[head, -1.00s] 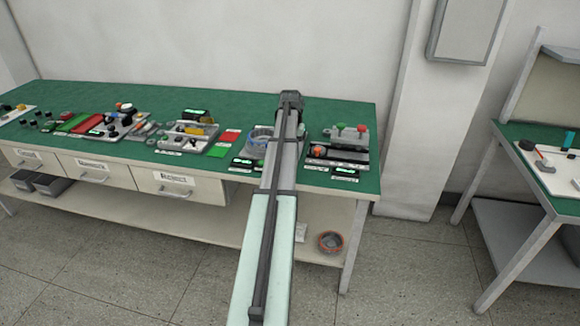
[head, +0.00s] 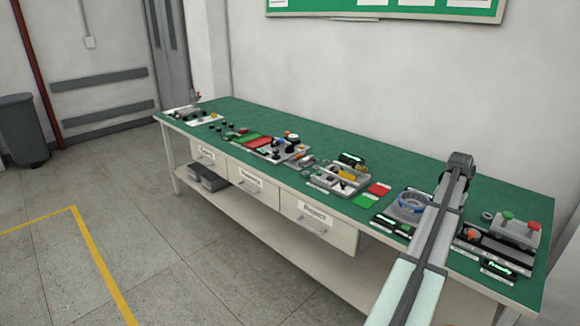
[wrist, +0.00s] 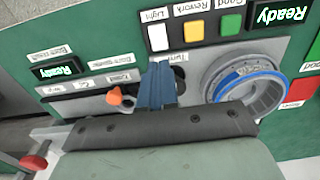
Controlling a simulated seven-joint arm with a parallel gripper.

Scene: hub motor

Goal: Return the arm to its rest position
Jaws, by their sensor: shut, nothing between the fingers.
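My arm (head: 428,240) reaches from the bottom right of the head view over the right part of the green bench (head: 300,142). Its gripper is hidden in the head view. In the wrist view my gripper (wrist: 158,88) shows its blue fingers together, with nothing held. The fingers are above the grey fixture, between an orange knob (wrist: 118,97) and a round ring-shaped part with a blue band (wrist: 246,88). That ring part also shows in the head view (head: 411,201), just left of my arm. I cannot tell the exact gap between the fingers and the fixture.
Right of my arm stands a grey box with green and red buttons (head: 516,232). Green and red pads (head: 366,201), trays and small parts line the bench to the left. Labelled drawers (head: 318,224) are below. Open floor (head: 120,250) lies at the left.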

